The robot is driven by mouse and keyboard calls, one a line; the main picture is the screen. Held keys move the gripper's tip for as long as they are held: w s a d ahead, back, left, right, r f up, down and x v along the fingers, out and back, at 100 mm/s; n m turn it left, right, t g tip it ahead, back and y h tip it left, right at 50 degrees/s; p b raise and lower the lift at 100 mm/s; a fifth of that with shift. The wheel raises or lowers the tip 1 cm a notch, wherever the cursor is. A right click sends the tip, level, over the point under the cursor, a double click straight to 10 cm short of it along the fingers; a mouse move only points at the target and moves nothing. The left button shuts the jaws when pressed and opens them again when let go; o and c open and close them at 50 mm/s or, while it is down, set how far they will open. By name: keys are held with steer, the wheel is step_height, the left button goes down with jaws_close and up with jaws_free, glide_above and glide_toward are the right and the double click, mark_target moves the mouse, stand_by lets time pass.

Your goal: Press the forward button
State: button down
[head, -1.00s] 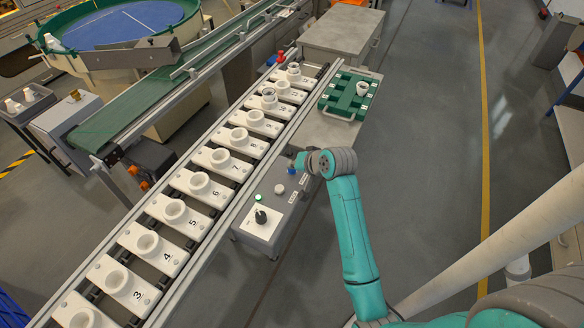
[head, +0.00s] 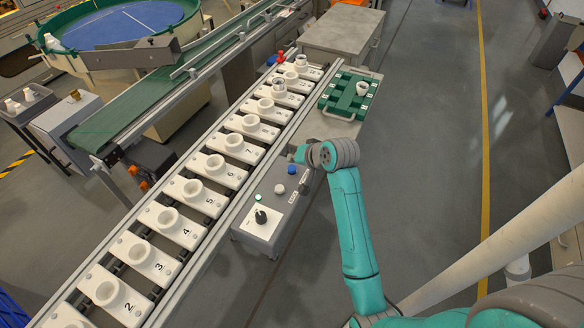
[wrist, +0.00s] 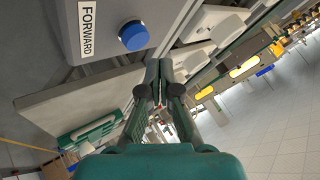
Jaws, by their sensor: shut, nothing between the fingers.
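The blue button (head: 291,170) sits on the grey control box (head: 268,233) beside the conveyor. In the wrist view the same button (wrist: 133,36) is beside a label reading FORWARD (wrist: 88,30). My gripper (head: 298,153) is shut and empty, just beyond the blue button toward the far end of the box, and apart from it. In the wrist view my closed fingers (wrist: 158,97) are below and right of the button. A white button (head: 279,189), a green button (head: 258,197) and a black knob (head: 260,216) are also on the box.
The conveyor carries numbered white holders (head: 198,192) along the left of the box. Clear grey floor lies to the right, with a yellow line.

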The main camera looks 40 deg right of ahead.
mark_target(294, 169)
steer(key=shift+r, duration=2)
